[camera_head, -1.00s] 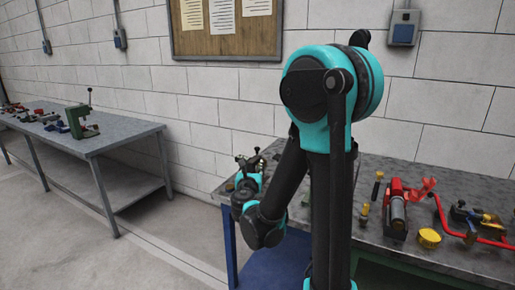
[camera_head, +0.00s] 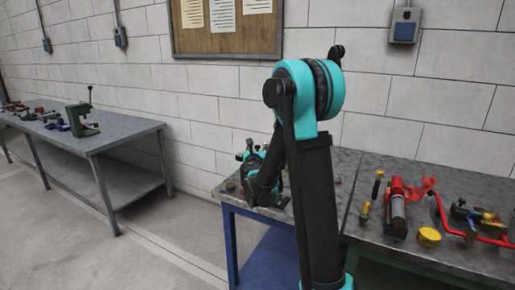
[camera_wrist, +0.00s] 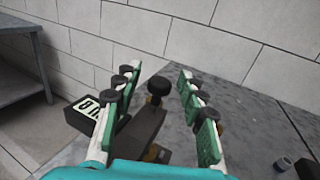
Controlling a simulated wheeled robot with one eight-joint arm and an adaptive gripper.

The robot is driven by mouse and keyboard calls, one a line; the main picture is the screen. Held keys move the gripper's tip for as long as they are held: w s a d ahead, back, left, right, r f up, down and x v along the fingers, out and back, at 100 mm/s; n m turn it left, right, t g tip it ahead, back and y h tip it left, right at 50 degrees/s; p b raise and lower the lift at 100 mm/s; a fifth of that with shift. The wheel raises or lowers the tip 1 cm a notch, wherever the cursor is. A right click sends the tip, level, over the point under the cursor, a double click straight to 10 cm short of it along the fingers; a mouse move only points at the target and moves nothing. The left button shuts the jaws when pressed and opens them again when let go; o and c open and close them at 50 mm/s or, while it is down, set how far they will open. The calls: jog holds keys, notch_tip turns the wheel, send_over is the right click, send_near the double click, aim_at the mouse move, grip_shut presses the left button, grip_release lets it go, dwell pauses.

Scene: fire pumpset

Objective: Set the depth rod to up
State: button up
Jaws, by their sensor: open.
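In the wrist view my gripper (camera_wrist: 158,76) is open, its two green-and-white fingers on either side of a dark device (camera_wrist: 143,128). A round black knob (camera_wrist: 158,87) tops a short post on this device and shows between the fingers, with gaps on both sides. A black-and-white marked plate (camera_wrist: 88,113) shows at left, partly behind the left finger. I cannot tell which part is the depth rod or its setting. In the head view my gripper (camera_head: 252,155) is over the near workbench's left end, and my arm hides much of it.
The near workbench (camera_head: 365,165) carries a red tool with a grey cylinder (camera_head: 397,208), a yellow round piece (camera_head: 429,236) and a red bent bar (camera_head: 450,222) at right. A second bench (camera_head: 130,130) with a green press (camera_head: 80,118) stands left. The block wall is behind.

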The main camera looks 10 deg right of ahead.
jog(key=shift+w, duration=0.1)
jog(key=shift+c, duration=0.5)
grip_shut()
jog(key=shift+r, duration=2.1)
jog(key=shift+o, duration=0.5)
grip_release()
